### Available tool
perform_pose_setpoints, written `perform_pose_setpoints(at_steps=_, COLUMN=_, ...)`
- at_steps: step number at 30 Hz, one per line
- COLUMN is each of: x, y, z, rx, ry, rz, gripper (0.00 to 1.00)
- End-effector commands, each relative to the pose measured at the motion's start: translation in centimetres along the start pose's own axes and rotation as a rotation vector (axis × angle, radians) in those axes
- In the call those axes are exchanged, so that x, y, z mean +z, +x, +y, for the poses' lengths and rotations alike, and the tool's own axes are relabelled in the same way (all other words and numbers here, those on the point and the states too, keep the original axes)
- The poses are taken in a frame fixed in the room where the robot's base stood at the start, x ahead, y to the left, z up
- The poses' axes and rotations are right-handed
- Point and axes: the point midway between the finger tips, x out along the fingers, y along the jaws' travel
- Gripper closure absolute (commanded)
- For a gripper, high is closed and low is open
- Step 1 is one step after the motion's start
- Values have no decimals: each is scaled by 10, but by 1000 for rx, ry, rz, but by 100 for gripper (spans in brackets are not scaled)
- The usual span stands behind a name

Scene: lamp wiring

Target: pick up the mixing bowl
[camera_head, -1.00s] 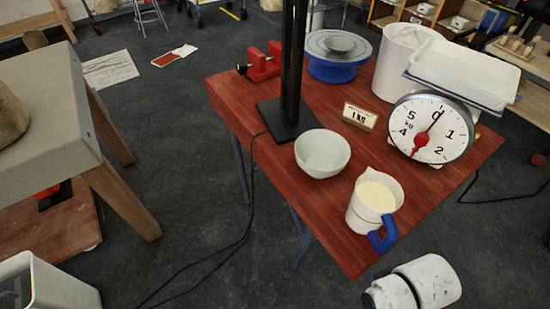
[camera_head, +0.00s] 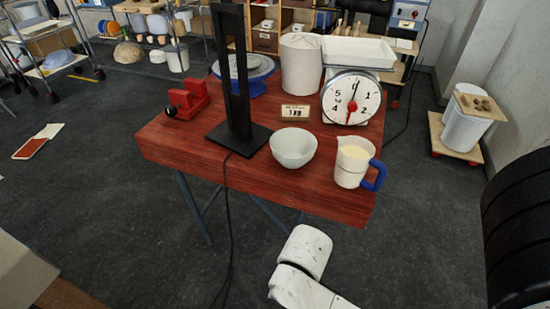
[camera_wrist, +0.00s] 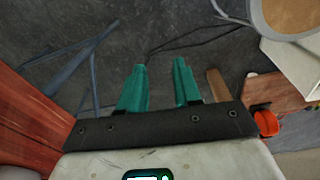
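The mixing bowl (camera_head: 293,150) is a pale, round, empty-looking bowl. It stands upright on the red table (camera_head: 200,145) near its front edge, between the black stand and the jug. My gripper (camera_wrist: 159,88) shows two teal fingers spread apart with nothing between them, over the dark floor. The bowl is not in the wrist view; only the red table (camera_wrist: 30,125) shows at its left. In the head view a white part of my arm is low in front of the table, apart from the bowl, and the fingers are not seen.
A white jug with a blue handle (camera_head: 352,163) stands close right of the bowl. A black stand (camera_head: 236,135) rises close left. Behind are a small sign (camera_head: 295,113), a dial scale (camera_head: 351,97) and a white bucket (camera_head: 301,65). A red vise (camera_head: 188,98) sits at left.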

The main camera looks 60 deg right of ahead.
Motion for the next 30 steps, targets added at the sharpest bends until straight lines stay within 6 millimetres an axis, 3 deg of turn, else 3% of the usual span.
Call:
perform_pose_setpoints(at_steps=14, x=-38, y=-59, z=-3, rx=-5, ry=-7, rz=102, gripper=67)
perform_pose_setpoints(at_steps=30, x=-109, y=-172, z=-11, rx=-19, ry=-21, rz=307, gripper=67)
